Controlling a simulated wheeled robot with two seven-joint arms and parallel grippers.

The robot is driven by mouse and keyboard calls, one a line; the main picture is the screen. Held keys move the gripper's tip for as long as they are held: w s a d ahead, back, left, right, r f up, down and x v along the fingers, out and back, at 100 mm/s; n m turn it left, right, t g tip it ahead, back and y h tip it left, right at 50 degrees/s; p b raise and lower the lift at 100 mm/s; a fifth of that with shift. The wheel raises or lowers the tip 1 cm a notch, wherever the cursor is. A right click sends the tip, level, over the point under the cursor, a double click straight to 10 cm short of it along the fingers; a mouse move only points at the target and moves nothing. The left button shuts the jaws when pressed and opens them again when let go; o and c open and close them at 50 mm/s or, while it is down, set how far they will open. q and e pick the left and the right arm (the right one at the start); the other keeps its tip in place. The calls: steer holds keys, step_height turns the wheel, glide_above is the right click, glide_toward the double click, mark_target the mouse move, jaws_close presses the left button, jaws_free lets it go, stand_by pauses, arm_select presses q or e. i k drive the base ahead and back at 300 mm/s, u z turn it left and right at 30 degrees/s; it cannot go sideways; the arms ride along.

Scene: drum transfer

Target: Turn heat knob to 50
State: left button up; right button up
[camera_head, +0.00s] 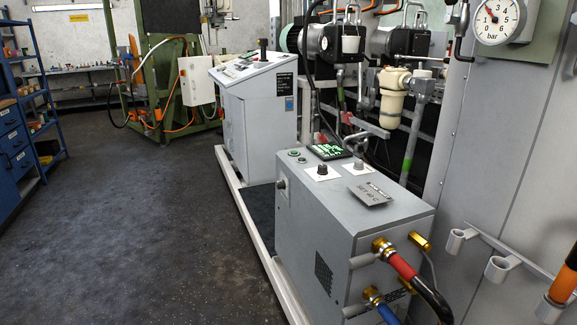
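The grey heater cabinet (345,238) stands at the lower middle right. Neither of my grippers shows in the head view.
Red (405,266) and blue (383,308) hoses leave the cabinet's front. A control console (262,110) stands behind it. A pressure gauge (497,20) is at the upper right. A pale floor rail (240,190) runs along the left side. The dark floor (130,220) at left is clear.

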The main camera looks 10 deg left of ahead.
mark_target(322, 168)
steer(key=u, duration=0.55)
steer(key=i, duration=1.3)
steer(key=u, duration=0.25)
